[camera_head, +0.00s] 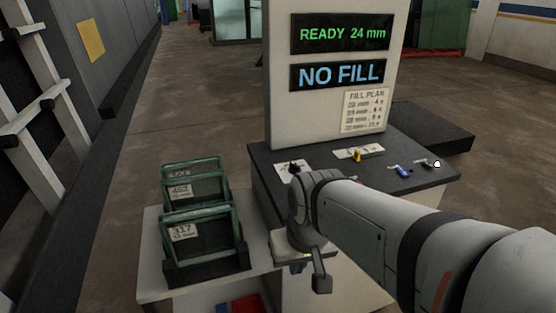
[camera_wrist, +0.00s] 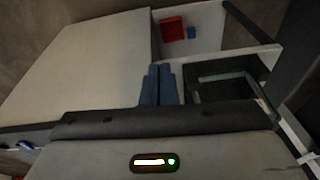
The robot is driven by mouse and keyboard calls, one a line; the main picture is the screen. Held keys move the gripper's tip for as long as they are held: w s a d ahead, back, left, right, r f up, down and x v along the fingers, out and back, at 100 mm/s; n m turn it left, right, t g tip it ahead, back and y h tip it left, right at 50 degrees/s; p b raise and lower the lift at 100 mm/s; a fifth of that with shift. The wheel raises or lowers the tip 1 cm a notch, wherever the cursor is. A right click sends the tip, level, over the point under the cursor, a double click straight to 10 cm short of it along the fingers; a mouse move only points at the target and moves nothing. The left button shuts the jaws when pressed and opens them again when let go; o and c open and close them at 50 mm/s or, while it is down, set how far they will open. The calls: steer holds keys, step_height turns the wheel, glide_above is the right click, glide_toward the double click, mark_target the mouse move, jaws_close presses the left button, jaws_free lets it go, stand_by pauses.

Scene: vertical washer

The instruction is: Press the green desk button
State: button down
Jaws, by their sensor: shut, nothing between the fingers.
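My gripper (camera_head: 321,284) hangs at the end of my arm in front of the desk (camera_head: 262,172), pointing down. In the wrist view its two blue-grey fingers (camera_wrist: 159,72) are shut side by side with nothing between them. A small green patch (camera_head: 306,255) shows just under my wrist, near a pale ledge at the front of the desk. I cannot tell whether it is the green button or a light on my gripper. My arm hides much of the desk's front. No green button shows clearly in the wrist view.
The desk top bears a yellow control (camera_head: 357,155), a blue one (camera_head: 403,171) and a white-topped one (camera_head: 437,163). A display panel (camera_head: 335,110) reads "READY 24 mm" and "NO FILL". Green-framed racks (camera_head: 203,248) stand left on a pale table (camera_head: 151,258). A red bin (camera_wrist: 173,30) lies below.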

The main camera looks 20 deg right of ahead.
steer(key=w+d+r+m+t+y+p, duration=0.1)
steer(key=w+r+m+y+p, duration=0.1)
steer(key=w+r+m+p, duration=0.45)
steer(key=w+d+r+m+t+y+p, duration=0.15)
steer(key=w+m+p, duration=0.3)
steer(key=w, duration=0.45)
steer(key=w+d+m+t+h+p, duration=0.1)
steer(key=w+d+m+t+p, duration=0.1)
steer(key=w+d+m, duration=0.2)
steer(key=w+d+f+m+t+p, duration=0.1)
steer(key=w+d+m+t+p, duration=0.1)
steer(key=w+d+m, duration=0.3)
steer(key=d+m+p, duration=0.1)
steer(key=d+m, duration=0.2)
steer(key=d, duration=0.2)
steer(key=shift+d+f+m+h, duration=0.25)
steer(key=shift+d+m+h, duration=0.05)
steer(key=shift+m+h, duration=0.1)
steer(key=shift+w, duration=0.1)
step_height(320, 180, down, 8)
steer(key=b, duration=0.6)
steer(key=shift+r, duration=0.1)
steer(key=shift+f+b, duration=0.5)
steer(key=shift+b, duration=0.35)
steer(key=shift+f, duration=0.15)
